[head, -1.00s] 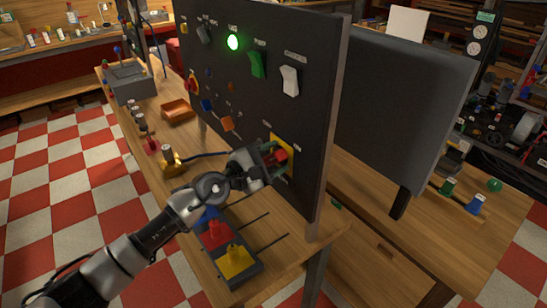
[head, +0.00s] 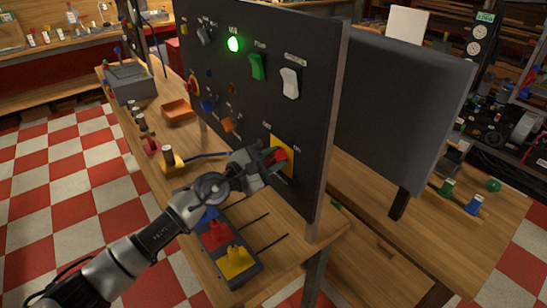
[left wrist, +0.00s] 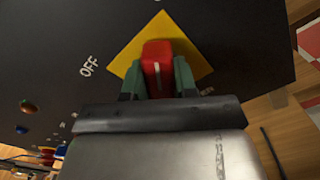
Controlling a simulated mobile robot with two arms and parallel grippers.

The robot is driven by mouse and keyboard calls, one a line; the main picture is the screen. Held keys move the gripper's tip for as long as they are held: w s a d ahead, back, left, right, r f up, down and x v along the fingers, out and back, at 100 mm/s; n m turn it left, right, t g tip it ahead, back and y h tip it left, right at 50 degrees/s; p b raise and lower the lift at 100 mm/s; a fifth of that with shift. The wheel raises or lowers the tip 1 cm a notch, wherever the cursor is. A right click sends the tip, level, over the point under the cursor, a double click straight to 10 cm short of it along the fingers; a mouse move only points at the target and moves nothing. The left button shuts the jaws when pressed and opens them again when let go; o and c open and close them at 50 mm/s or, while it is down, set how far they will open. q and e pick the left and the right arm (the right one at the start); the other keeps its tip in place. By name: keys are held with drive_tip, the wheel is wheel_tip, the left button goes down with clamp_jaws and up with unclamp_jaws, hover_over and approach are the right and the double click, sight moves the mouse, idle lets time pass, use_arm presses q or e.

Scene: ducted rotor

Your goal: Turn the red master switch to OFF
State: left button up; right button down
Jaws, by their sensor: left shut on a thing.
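The red master switch (head: 278,155) is a red handle on a yellow square plate (head: 276,141), low on the black panel. My left gripper (head: 273,161) is shut on the red handle. In the left wrist view its green fingers sit on both sides of the red handle (left wrist: 158,62), which has a white line on its end. The yellow plate (left wrist: 130,52) looks turned like a diamond there. The OFF label (left wrist: 88,66) is left of it; another label at lower right is partly hidden. My right gripper is not in view.
A lit green lamp (head: 233,44), a green rocker (head: 257,66) and a white rocker (head: 290,83) are higher on the panel (head: 310,120). A block with red and yellow parts (head: 236,262) stands below my arm. An orange tray (head: 177,112) lies on the bench.

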use_arm(q)
drive_tip(key=n+p, duration=0.1)
drive_tip(key=n, duration=0.2)
drive_tip(key=shift+r+n+p, duration=0.1)
drive_tip(key=shift+n+p, duration=0.2)
drive_tip(key=shift+p, duration=0.05)
drive_tip(key=n+p, duration=0.2)
drive_tip(key=n, duration=0.2)
drive_tip(key=shift+w+a+n, duration=0.1)
drive_tip(key=shift+w+n, duration=0.05)
drive_tip(key=shift+n, duration=0.15)
drive_tip(key=n+p, duration=0.2)
drive_tip(key=n, duration=0.2)
drive_tip(key=shift+w+a+n+p, duration=0.1)
drive_tip(key=shift+n+p, duration=0.85)
drive_tip(key=shift+n, duration=1.15)
drive_tip(key=shift+f, duration=0.2)
drive_tip(key=o, duration=0.9)
drive_tip(key=b+v, duration=0.1)
drive_tip(key=v, duration=0.9)
drive_tip(key=shift+s+a+b, duration=0.2)
drive_tip(key=shift+a+b, duration=0.15)
drive_tip(key=shift+b, duration=0.05)
